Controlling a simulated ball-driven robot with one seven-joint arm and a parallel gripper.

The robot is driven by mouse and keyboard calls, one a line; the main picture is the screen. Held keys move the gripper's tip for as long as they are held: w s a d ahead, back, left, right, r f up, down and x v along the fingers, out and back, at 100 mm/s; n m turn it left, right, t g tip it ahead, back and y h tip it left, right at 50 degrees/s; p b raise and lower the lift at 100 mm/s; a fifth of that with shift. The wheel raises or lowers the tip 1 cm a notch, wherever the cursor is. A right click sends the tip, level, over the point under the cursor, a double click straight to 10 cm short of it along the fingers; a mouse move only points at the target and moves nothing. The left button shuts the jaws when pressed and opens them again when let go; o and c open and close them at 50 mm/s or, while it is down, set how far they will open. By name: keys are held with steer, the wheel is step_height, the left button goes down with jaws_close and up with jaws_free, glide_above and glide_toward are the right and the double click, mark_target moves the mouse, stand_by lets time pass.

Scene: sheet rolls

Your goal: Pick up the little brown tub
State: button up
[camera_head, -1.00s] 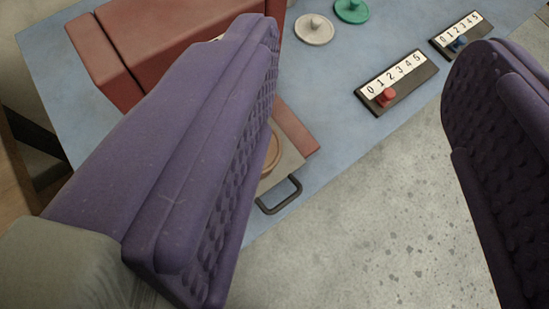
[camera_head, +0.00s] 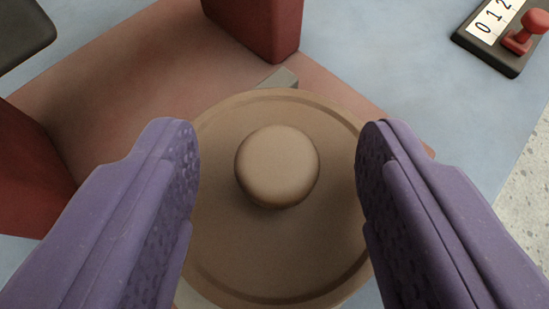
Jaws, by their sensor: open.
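The little brown tub (camera_head: 225,245) shows as a round tan lid with a raised rim and a round knob (camera_head: 277,165) in its middle. It fills the centre of the view, seen from above; its side wall is hidden under the lid. My gripper (camera_head: 278,160), with two purple dimpled fingers, is open. One finger is to the left of the knob and one to the right, with clear gaps to it. The fingers overlap the lid's outer edges in the picture; I cannot tell whether they touch it.
The tub sits by a reddish-brown flat surface (camera_head: 130,75) with dark red blocks (camera_head: 265,25) at the back and left (camera_head: 30,180). A slider panel with numbers and a red knob (camera_head: 525,33) is at upper right. The blue tabletop (camera_head: 385,60) is clear between.

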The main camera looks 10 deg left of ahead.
steer(key=shift+w, duration=0.1)
steer(key=shift+c, duration=0.3)
jaws_close()
